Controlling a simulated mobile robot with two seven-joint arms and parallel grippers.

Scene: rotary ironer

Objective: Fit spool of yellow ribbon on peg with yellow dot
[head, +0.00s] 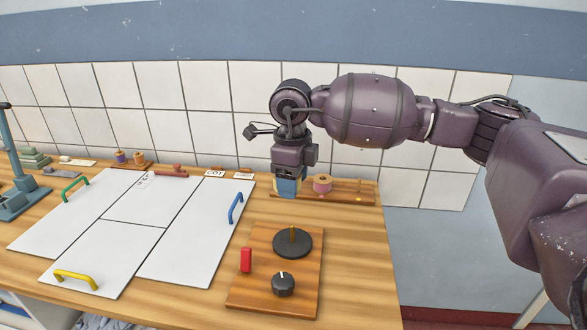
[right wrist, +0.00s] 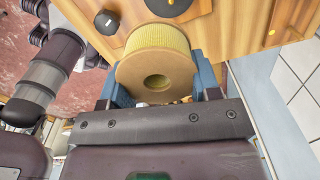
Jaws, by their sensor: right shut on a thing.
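My right gripper (head: 288,189) is shut on the spool of yellow ribbon (right wrist: 158,70). In the right wrist view the spool sits between the blue fingers, its flat tan face with the centre hole towards the camera. In the head view the gripper hides most or all of the spool. The gripper points down at the left end of a long wooden rack (head: 340,197) by the wall. A small yellow mark (head: 358,200) shows near the rack's right part and also in the right wrist view (right wrist: 271,32); its peg is too small to make out clearly. My left gripper is not in view.
A pink spool (head: 322,183) stands on the rack, just right of the gripper. In front is a wooden board with a black disc (head: 292,243), a black knob (head: 283,284) and a red block (head: 246,260). White panels (head: 190,245) with coloured handles lie left.

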